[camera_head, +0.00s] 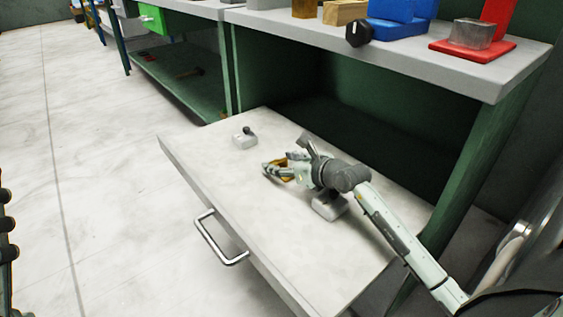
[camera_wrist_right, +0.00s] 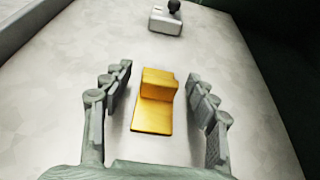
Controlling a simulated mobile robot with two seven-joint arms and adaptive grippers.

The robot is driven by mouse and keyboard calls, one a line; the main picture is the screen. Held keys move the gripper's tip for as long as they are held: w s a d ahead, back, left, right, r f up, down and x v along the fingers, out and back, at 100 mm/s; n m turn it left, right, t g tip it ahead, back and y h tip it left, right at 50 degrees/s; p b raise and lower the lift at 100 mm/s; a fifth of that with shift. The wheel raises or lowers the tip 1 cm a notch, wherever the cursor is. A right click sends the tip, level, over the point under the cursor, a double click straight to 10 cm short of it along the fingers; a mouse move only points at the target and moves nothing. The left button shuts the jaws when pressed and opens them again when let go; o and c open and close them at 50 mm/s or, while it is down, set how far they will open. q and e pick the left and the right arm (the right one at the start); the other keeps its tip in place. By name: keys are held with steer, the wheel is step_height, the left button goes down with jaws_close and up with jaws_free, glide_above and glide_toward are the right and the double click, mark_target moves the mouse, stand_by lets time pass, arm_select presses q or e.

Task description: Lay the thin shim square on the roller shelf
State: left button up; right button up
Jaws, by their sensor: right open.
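A yellow, L-shaped piece (camera_wrist_right: 153,112), the likeliest match for the shim square, has a flat part and a raised block at its far end. It lies on the pale pulled-out shelf (camera_head: 225,180). My right gripper (camera_wrist_right: 159,78) is open, its fingers on either side of the piece, with a visible gap at each side. In the head view, my right gripper (camera_head: 276,164) is low over the shelf and partly hides the yellow piece (camera_head: 283,176). Whether the fingers touch the shelf is unclear.
A small grey block with a dark knob (camera_head: 245,138) stands on the shelf beyond my gripper. Another grey block (camera_head: 329,206) is partly under my arm. The shelf's handle (camera_head: 220,238) is at its front edge. The bench top (camera_head: 300,42) overhangs behind and holds blue and red items.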

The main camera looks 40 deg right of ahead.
steer(key=shift+r, duration=0.55)
steer(key=p+v, duration=0.2)
steer(key=v, duration=1)
steer(key=a+r+m+t+y, duration=0.1)
steer(key=a+r+y, duration=0.15)
steer(key=a, duration=0.45)
steer(key=a+r+m+y, duration=0.1)
steer(key=a+y, duration=0.3)
steer(key=a, duration=0.3)
arm_select(q)
steer(key=f+g, duration=0.1)
steer(key=w+d+f+g, duration=0.1)
steer(key=w+f+g, duration=0.1)
steer(key=shift+w+d+f+y, duration=0.15)
steer(key=shift+w+d+y, duration=0.05)
steer(key=shift+d+y, duration=0.15)
arm_select(e)
steer(key=s+a+r+m+t, duration=0.3)
steer(key=a+r+m, duration=0.5)
steer(key=m, duration=0.7)
steer(key=s+a+r+m+t, duration=0.4)
steer(key=a+r+m, duration=0.4)
steer(key=m, duration=0.8)
steer(key=shift+s+r+m+t, duration=0.3)
steer(key=shift+r+t, duration=0.1)
steer(key=shift+t, duration=0.2)
